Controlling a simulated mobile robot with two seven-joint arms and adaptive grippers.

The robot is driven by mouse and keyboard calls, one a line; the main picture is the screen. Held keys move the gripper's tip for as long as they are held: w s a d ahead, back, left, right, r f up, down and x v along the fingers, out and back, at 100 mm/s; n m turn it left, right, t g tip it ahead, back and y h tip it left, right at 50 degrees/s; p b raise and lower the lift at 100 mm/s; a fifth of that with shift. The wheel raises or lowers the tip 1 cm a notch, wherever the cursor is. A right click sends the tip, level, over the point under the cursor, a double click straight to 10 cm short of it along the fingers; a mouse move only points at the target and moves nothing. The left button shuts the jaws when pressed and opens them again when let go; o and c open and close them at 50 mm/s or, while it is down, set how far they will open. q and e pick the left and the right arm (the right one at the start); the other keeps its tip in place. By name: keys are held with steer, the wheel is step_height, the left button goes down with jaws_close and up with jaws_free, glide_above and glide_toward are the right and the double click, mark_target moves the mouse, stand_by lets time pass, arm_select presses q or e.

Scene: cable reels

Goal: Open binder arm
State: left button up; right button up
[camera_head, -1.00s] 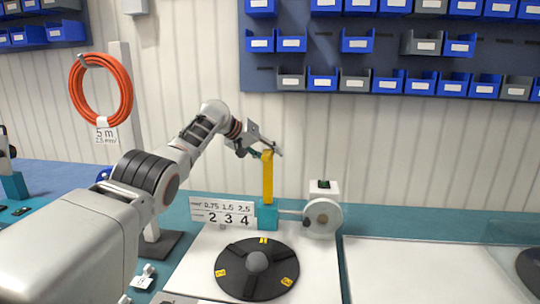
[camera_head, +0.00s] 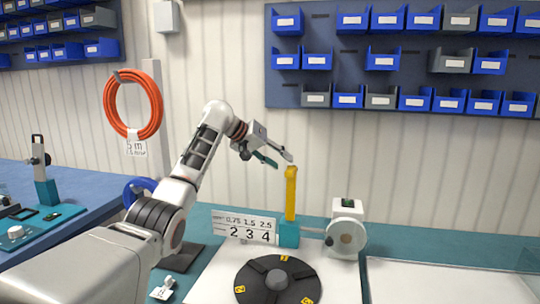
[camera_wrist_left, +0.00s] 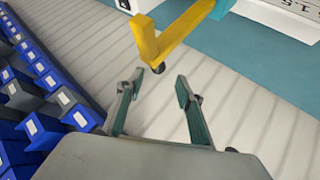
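The yellow binder arm (camera_head: 291,192) stands upright on a teal block (camera_head: 289,234) at the back of the white work plate. In the left wrist view the yellow arm (camera_wrist_left: 172,36) shows with a dark round knob near its end, just beyond my fingertips. My left gripper (camera_head: 283,161) is open and empty just above and left of the arm's top end. In the left wrist view the gripper (camera_wrist_left: 159,85) has its two fingers spread with nothing between them. My right gripper is not in view.
A black turntable disc (camera_head: 252,288) lies in front of the arm. A white sign (camera_head: 244,228) stands left of the block, and a grey wheel unit (camera_head: 346,235) stands right. An orange cable coil (camera_head: 156,105) hangs at left. Blue bins (camera_head: 416,103) line the wall.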

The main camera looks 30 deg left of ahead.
arm_select(q)
steer(key=shift+v, duration=2.1)
